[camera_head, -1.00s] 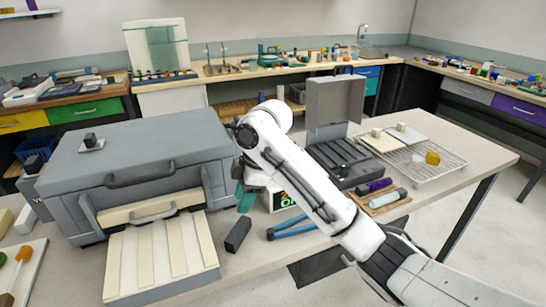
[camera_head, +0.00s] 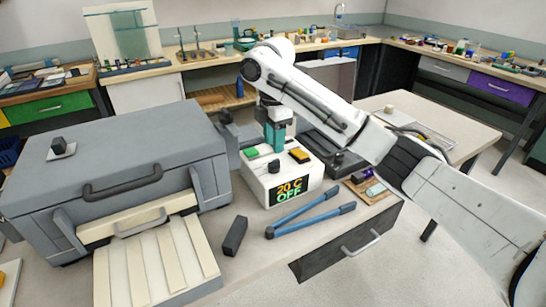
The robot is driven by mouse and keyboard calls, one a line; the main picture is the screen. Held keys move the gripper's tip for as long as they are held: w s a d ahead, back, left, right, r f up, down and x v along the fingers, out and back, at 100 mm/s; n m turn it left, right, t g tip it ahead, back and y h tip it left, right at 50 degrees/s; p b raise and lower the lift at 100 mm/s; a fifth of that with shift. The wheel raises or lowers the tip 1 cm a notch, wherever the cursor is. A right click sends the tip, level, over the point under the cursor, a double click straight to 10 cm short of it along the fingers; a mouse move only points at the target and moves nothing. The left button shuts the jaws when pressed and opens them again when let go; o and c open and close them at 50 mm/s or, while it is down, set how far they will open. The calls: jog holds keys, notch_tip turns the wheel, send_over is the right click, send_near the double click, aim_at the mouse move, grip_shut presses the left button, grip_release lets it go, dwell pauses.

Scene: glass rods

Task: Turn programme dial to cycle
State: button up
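A white control box (camera_head: 256,184) stands on the bench, its display reading "20 C" and "OFF". Its top carries a green button, a small dark knob (camera_head: 274,166) and a yellow-orange switch (camera_head: 299,156). Another dark knob (camera_head: 59,146) sits on a pale plate on top of the grey furnace-like box (camera_head: 120,150). No label shows which knob is the programme dial. My gripper (camera_head: 275,146), with teal fingers, points down over the white box just above its dark knob. Contact and finger gap are too small to tell.
Blue tongs (camera_head: 312,219) and a dark block (camera_head: 235,235) lie in front of the white box. A pale slatted tray (camera_head: 150,262) sticks out below the grey box. A black slotted unit (camera_head: 335,152) stands behind right. Bare bench lies at the front.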

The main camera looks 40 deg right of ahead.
aim_at(274, 160)
jog(key=shift+f, duration=2.75)
jog(key=shift+c, duration=0.2)
grip_shut()
